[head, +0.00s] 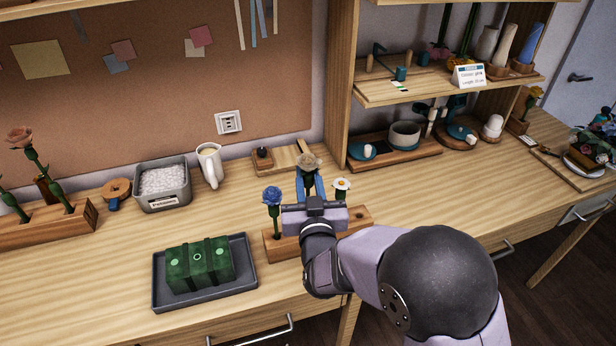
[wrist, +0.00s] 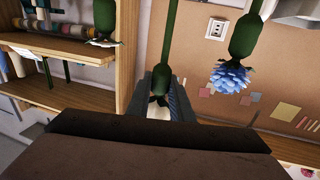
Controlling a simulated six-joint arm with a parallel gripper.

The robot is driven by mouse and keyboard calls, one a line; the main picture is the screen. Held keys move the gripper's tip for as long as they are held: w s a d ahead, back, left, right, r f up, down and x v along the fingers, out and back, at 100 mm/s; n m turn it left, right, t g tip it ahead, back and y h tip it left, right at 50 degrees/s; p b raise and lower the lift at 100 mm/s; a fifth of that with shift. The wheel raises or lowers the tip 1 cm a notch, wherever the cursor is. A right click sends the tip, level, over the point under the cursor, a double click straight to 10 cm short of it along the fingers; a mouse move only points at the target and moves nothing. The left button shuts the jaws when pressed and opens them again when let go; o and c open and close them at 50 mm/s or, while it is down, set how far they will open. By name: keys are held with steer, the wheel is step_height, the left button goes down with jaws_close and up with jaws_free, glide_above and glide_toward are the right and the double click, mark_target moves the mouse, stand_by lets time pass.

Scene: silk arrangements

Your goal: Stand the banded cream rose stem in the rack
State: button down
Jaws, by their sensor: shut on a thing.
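The cream rose (head: 307,162) stands upright above the wooden rack, its bloom just above my gripper (head: 309,183). My gripper is shut on its green stem. The stem's lower end and any band are hidden behind my wrist in the head view, so I cannot tell whether it sits in a hole. In the wrist view, which looks upside down, the green stem (wrist: 171,40) runs to my gripper (wrist: 160,92). The rack (head: 285,246) holds a blue flower (head: 272,197) at left and a white daisy (head: 342,186) at right, with an open hole near its right end.
A dark tray with a green foam block (head: 200,265) lies left of the rack. A grey bin of white pebbles (head: 163,185) and a white pitcher (head: 210,165) stand behind. Another wooden rack (head: 50,226) with flowers is at far left.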

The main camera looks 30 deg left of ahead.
steer(key=shift+f+b, duration=0.35)
steer(key=shift+b, duration=0.6)
stand_by(1.6)
steer(key=shift+f+b, duration=3.4)
steer(key=shift+f, duration=0.1)
stand_by(1.5)
steer(key=c, duration=1.5)
jaws_free()
steer(key=shift+o, duration=0.6)
